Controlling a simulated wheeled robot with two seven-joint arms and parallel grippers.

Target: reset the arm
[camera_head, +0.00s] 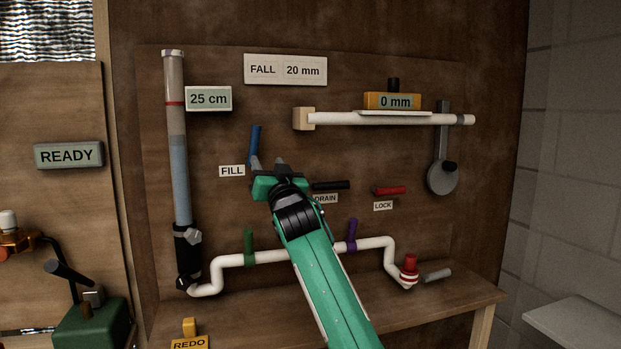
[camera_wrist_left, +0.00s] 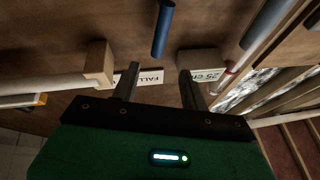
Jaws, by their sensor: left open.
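My left gripper (camera_head: 268,163) is in front of the upright wooden panel (camera_head: 370,215), just below the blue FILL handle (camera_head: 255,138). Its two fingers are spread and hold nothing. In the left wrist view the gripper (camera_wrist_left: 157,78) shows the same parted fingers, with the blue handle (camera_wrist_left: 163,28) beyond the gap between the tips; I cannot tell whether they touch it. My green arm crosses the lower panel and hides part of the white pipe. My right gripper is not in view.
The black DRAIN handle (camera_head: 330,185) lies close right of my gripper, the red LOCK handle (camera_head: 389,190) farther right. Green (camera_head: 249,246) and purple (camera_head: 351,234) levers stand on the lower pipe (camera_head: 265,256). A clear water tube (camera_head: 178,150) rises at left.

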